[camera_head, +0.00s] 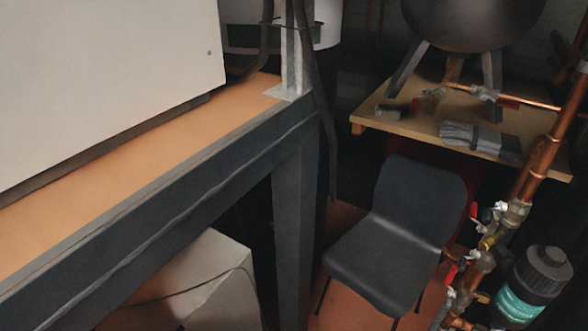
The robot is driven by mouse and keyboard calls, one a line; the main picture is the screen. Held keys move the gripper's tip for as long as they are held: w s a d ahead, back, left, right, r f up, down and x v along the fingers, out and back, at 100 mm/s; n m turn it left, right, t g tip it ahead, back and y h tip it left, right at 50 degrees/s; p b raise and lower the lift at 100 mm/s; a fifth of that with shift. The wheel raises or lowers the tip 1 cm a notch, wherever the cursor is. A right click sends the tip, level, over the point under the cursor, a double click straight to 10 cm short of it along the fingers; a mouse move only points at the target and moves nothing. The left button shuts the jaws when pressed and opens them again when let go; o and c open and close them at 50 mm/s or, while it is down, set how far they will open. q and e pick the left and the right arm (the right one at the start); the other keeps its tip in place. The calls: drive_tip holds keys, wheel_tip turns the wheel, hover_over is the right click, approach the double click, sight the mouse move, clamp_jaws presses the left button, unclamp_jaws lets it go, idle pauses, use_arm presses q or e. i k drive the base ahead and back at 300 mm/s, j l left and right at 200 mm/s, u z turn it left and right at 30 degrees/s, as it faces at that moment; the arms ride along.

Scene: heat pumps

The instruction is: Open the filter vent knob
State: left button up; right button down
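A black canister with a teal label (517,303), which looks like the filter, is at the lower right. It is tilted and joins the copper pipework on its left. A dark ribbed cap (550,262) sits on its top end. I cannot make out for sure which part is the vent knob; it may be on this cap or hidden. Neither of my grippers is in view.
Copper pipe (541,155) and red-handled valves (450,275) stand left of the canister. A black chair (395,235) is further left. A wooden table (390,121) is behind. A dark-framed bench (180,185) with a white box unit (100,80) fills the left.

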sight(484, 245)
drive_tip(key=z, duration=1.3)
